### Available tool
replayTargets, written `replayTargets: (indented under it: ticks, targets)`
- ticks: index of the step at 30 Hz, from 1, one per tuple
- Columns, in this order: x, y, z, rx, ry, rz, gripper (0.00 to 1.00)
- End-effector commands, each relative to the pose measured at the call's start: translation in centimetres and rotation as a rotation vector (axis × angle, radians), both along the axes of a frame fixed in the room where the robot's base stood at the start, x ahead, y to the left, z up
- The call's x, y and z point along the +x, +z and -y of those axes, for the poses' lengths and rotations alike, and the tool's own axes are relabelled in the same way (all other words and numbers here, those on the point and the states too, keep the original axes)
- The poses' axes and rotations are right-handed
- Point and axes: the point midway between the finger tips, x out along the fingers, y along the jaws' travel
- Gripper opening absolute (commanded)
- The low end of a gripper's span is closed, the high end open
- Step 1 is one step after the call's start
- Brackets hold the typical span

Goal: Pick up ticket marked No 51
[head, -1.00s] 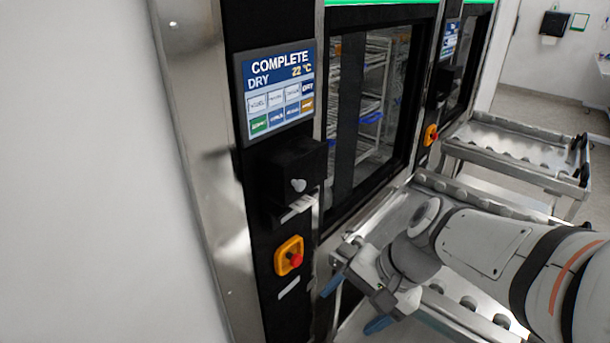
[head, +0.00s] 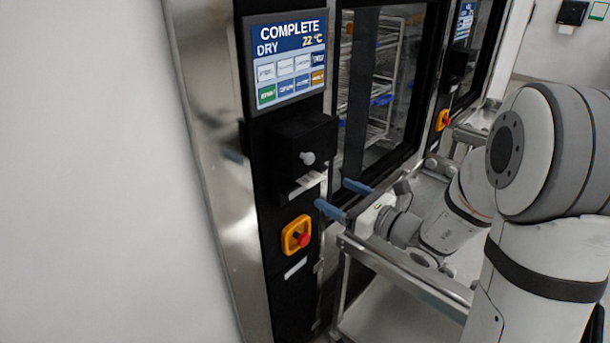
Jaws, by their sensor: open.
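A white paper ticket (head: 309,182) sticks out below the black printer box (head: 305,143) on the washer's front panel. Its print is too small to read, so I cannot tell whether it says No 51. My gripper (head: 332,193) is just right of the ticket. Its two blue fingers are spread apart and point left towards the panel. Nothing is between them. I cannot tell whether a fingertip touches the ticket.
The washer's screen (head: 287,58) reads COMPLETE, DRY, 22 °C. An orange switch with a red knob (head: 298,236) is below the ticket. A glass door (head: 380,90) shows racks inside. A metal roller trolley (head: 400,276) stands under my arm.

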Motion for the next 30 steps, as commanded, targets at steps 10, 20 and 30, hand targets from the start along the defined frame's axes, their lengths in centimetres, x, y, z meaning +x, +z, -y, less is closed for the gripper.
replayTargets:
  ticks: [10,20,30]
  targets:
    - [3.1,0.4,-3.5,-0.003,0.005,-0.001,0.80]
    - [4.3,0.2,-4.9,-0.003,0.002,0.001,0.80]
    - [4.3,0.1,-4.9,-0.003,0.001,0.001,0.60]
